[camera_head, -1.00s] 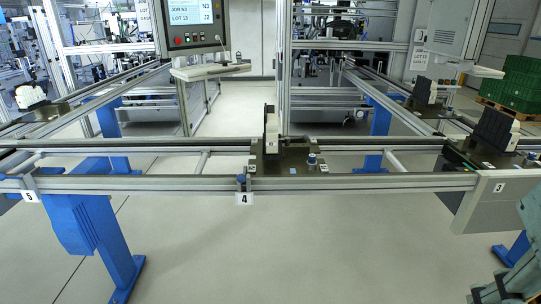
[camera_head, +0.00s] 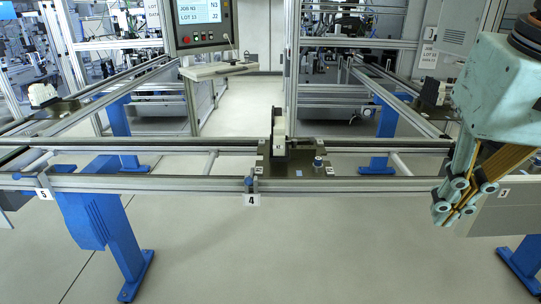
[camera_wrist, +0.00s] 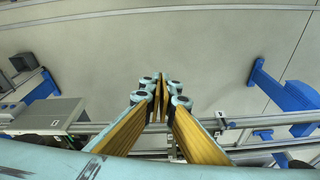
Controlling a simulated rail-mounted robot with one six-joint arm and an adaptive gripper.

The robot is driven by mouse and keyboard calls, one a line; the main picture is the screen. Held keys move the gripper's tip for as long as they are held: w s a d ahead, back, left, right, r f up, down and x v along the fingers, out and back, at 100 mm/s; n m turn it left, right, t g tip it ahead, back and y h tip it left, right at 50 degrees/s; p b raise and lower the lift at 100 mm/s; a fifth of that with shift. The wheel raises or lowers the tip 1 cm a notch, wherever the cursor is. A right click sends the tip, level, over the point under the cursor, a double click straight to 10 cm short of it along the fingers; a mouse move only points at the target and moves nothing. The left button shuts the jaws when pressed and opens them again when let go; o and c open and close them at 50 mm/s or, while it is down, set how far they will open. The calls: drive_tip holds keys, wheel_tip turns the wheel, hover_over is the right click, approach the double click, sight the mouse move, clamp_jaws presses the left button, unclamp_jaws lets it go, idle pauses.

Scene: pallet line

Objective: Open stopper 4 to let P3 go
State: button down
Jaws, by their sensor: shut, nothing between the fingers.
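Stopper 4 (camera_head: 249,184) is a small blue-topped part on the front rail, above the white label "4" (camera_head: 252,200). A dark pallet (camera_head: 306,171) with an upright pale block and dark plate sits on the line just behind and to the right of it. I cannot read a P3 mark on it. My gripper (camera_head: 454,208) hangs in front of the rail near the label "3", well to the right of stopper 4, with its fingers shut and empty. In the wrist view, the gripper (camera_wrist: 165,82) points over the floor, and the label "4" (camera_wrist: 232,125) shows to its right.
Label "5" (camera_head: 43,194) marks another stopper on the left of the front rail (camera_head: 150,184). A monitor (camera_head: 203,18) and its shelf (camera_head: 218,70) stand behind. Another pallet (camera_head: 60,105) sits at far left. Floor in front is clear.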

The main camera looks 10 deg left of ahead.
drive_tip(key=w+a+r+g+p, duration=0.1)
drive_tip(key=w+a+r+p, duration=0.15)
drive_tip(key=w+a, duration=0.45)
drive_tip(key=w+a+r+g+p, duration=0.1)
drive_tip(key=w+a+p, duration=0.3)
drive_tip(key=w, duration=0.7)
drive_tip(key=w+a+r+g+p, duration=0.1)
drive_tip(key=w+a+r+p, duration=0.15)
drive_tip(key=w+a, duration=0.45)
drive_tip(key=w+a+f+g+p, duration=0.1)
drive_tip(key=w+a+f+p, duration=0.3)
drive_tip(key=w+a+f, duration=0.3)
drive_tip(key=w+a+f+g+p, duration=0.1)
drive_tip(key=w+a+f+p, duration=0.4)
drive_tip(key=a, duration=1.1)
drive_tip(key=w+f, duration=0.3)
drive_tip(key=w, duration=0.2)
drive_tip(key=shift+w+f+n, duration=0.15)
drive_tip(key=shift+f+n, duration=0.1)
drive_tip(key=shift+n, duration=0.15)
drive_tip(key=shift+f, duration=0.1)
